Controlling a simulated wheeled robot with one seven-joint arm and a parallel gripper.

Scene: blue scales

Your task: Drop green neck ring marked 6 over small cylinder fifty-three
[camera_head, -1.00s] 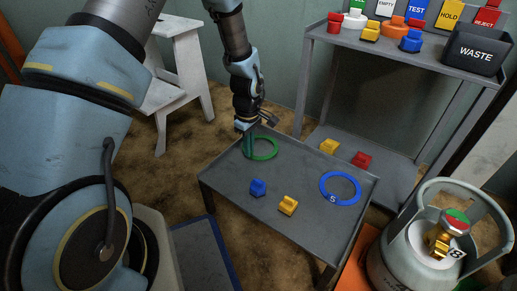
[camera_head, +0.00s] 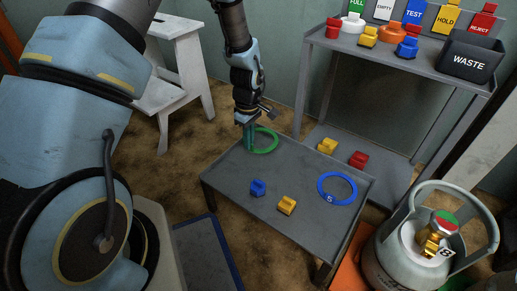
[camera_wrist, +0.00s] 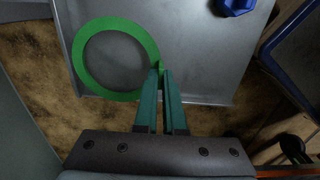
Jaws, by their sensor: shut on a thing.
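The green ring (camera_head: 268,151) is at the far edge of the low grey table (camera_head: 240,218). My gripper (camera_head: 249,146) points down and is shut on the ring's near-left rim. In the wrist view, the green fingers (camera_wrist: 161,72) pinch the lower right of the flat green ring (camera_wrist: 78,60), which partly overhangs the table edge. No 6 is readable on it. A grey gas cylinder (camera_head: 382,262) stands at lower right, with an open collar, a brass valve with a red and green top, and a tag (camera_head: 446,252) seeming to read 8. No fifty-three is readable.
A grey shelf (camera_head: 437,72) with colored caps and a black waste bin (camera_head: 470,58) stands behind. A white step stool (camera_head: 182,98) is at the back left.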

